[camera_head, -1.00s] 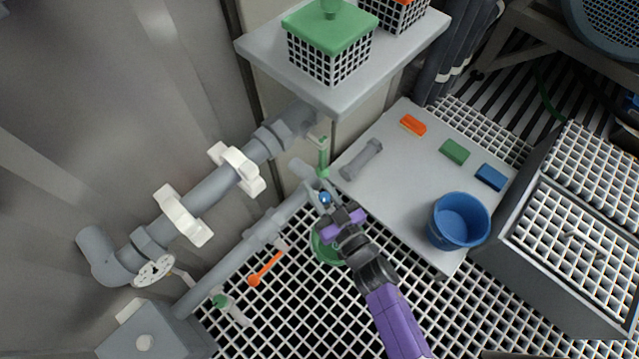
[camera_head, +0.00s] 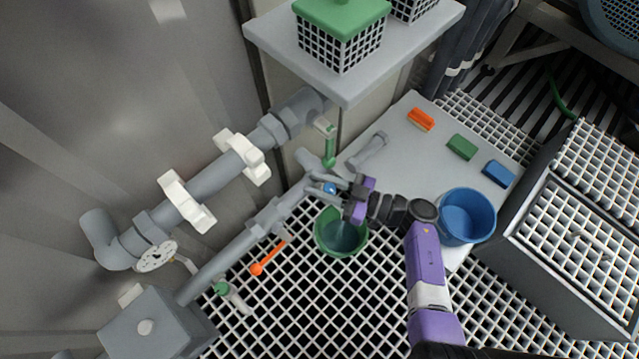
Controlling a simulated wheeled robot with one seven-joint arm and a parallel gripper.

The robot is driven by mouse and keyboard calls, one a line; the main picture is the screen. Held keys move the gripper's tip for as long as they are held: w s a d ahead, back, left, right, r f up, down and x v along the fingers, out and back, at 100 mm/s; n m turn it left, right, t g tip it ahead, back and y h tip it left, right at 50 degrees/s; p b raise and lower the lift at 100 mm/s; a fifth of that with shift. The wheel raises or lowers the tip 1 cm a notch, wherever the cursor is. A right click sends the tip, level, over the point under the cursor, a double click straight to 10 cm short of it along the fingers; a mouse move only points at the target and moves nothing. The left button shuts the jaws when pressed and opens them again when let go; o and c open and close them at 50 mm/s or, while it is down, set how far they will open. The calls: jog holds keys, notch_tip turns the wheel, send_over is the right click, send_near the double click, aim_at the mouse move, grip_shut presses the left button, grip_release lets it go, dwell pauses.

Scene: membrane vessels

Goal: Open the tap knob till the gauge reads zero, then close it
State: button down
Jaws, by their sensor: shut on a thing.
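The blue tap knob (camera_head: 330,188) is at the right end of the lower grey pipe, above a green bucket (camera_head: 326,242). My gripper (camera_head: 324,187) comes from the right, with its two grey fingers shut on the knob. The fingers partly hide the knob and the tap body. A pale bluish streak shows below the tap, over the bucket, and the bucket's inside looks dark blue-green. The gauge (camera_head: 156,256) is a white round dial at the left, below the upper pipe. Its needle is too small and oblique to read.
The upper pipe (camera_head: 205,197) has white clamps. A green lever (camera_head: 329,150), an orange lever (camera_head: 268,258) and a green-and-white part (camera_head: 231,297) are nearby. A grey table (camera_head: 392,184) holds a blue bucket (camera_head: 466,217) and coloured blocks. A shelf (camera_head: 350,85) overhangs behind.

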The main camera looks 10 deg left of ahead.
jog(key=n+g+b, duration=0.1)
jog(key=g, duration=0.1)
jog(key=n+g, duration=0.1)
jog(key=g, duration=0.1)
jog(key=shift+s+f+n+y+b, duration=0.2)
jog(key=shift+n+y+b, duration=0.1)
jog(key=shift+n+b, duration=0.1)
jog(key=shift+s+r+n+g+b, duration=0.1)
jog(key=shift+s+n+g+b, duration=0.1)
jog(key=shift+n+g, duration=0.55)
jog(key=shift+s+r+n+g+b, duration=0.15)
jog(key=shift+n+g, duration=0.2)
jog(key=shift+g, duration=0.8)
jog(key=shift+s+n+g, duration=0.15)
jog(key=shift+n+g, duration=0.15)
jog(key=shift+g, duration=0.2)
jog(key=c, duration=1.1)
grip_release()
jog(key=shift+t, duration=0.5)
